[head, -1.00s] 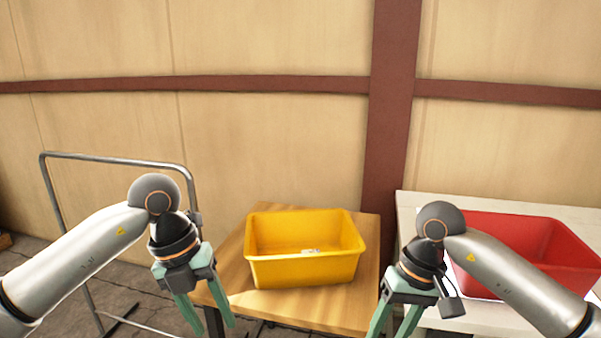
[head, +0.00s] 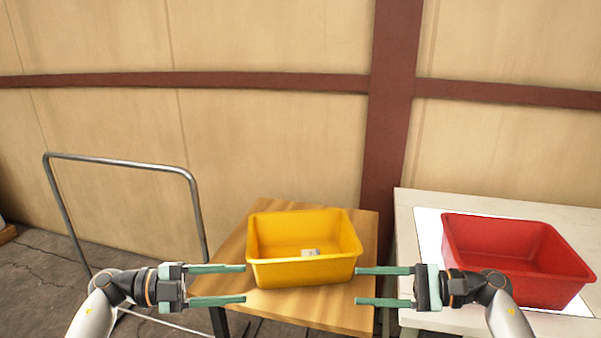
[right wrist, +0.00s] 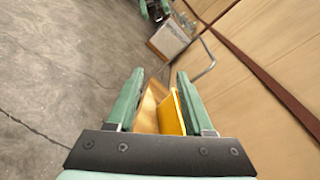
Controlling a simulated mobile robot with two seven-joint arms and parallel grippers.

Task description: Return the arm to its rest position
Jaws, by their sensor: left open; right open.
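My left gripper (head: 244,284) is open and empty in the head view, with its green fingers pointing right toward the front left of the yellow bin. My right gripper (head: 358,286) is open and empty, with its fingers pointing left near the front right of the yellow bin. In the right wrist view its two fingers (right wrist: 157,80) are spread apart, with nothing held between them. The yellow bin (head: 302,274) stands upright on the wooden table (head: 325,310). A small whitish item (head: 310,253) lies inside it, too small to identify.
A red bin (head: 520,285) stands on a white sheet (head: 428,225) on the white table (head: 410,200) at the right. A metal rail frame (head: 120,160) stands at the left. A wall with reddish-brown beams (head: 392,120) closes the back.

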